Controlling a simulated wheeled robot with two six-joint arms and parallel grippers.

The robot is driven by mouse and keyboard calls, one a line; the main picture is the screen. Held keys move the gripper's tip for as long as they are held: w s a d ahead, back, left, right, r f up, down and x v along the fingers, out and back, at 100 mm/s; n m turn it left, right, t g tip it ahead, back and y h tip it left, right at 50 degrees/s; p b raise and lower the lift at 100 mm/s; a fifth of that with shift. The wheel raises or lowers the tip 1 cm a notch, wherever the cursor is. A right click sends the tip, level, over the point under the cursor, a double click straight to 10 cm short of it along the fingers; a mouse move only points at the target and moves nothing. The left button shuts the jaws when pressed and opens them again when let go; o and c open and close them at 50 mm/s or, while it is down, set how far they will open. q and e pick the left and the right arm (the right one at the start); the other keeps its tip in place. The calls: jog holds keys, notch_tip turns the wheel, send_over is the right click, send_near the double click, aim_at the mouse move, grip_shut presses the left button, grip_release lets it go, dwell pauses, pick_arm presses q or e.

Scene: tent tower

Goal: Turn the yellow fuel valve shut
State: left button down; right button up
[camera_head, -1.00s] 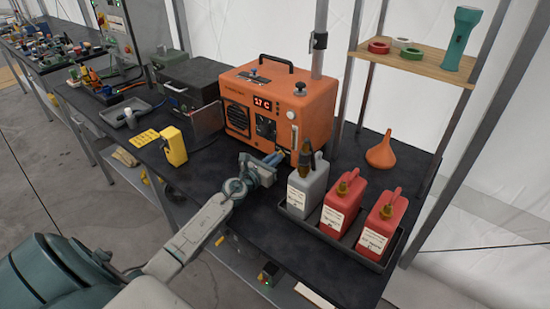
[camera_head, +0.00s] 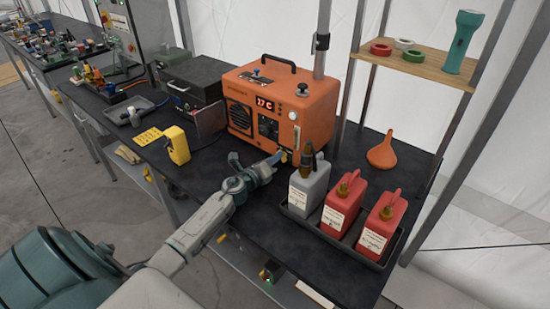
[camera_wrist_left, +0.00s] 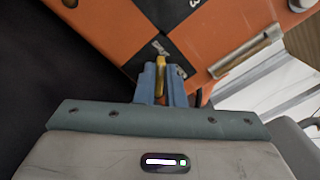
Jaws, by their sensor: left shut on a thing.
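The yellow fuel valve (camera_wrist_left: 161,68) is a small lever low on the front of the orange heater (camera_head: 290,92). In the left wrist view it stands between the blue fingers of my left gripper (camera_wrist_left: 161,82), which is shut on it. In the head view my left gripper (camera_head: 278,157) reaches the heater's lower front right corner, and its fingers mostly hide the valve. The heater's display glows red and a black handle is on top. My right gripper is not in view.
A tray (camera_head: 334,242) with a grey canister (camera_head: 309,188) and two red ones (camera_head: 343,205) (camera_head: 381,222) stands close right of my left gripper. An orange funnel (camera_head: 383,153) is behind.

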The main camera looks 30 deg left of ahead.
pick_arm(q)
jog(key=shift+n, duration=0.3)
jog(key=c, duration=1.5)
grip_release()
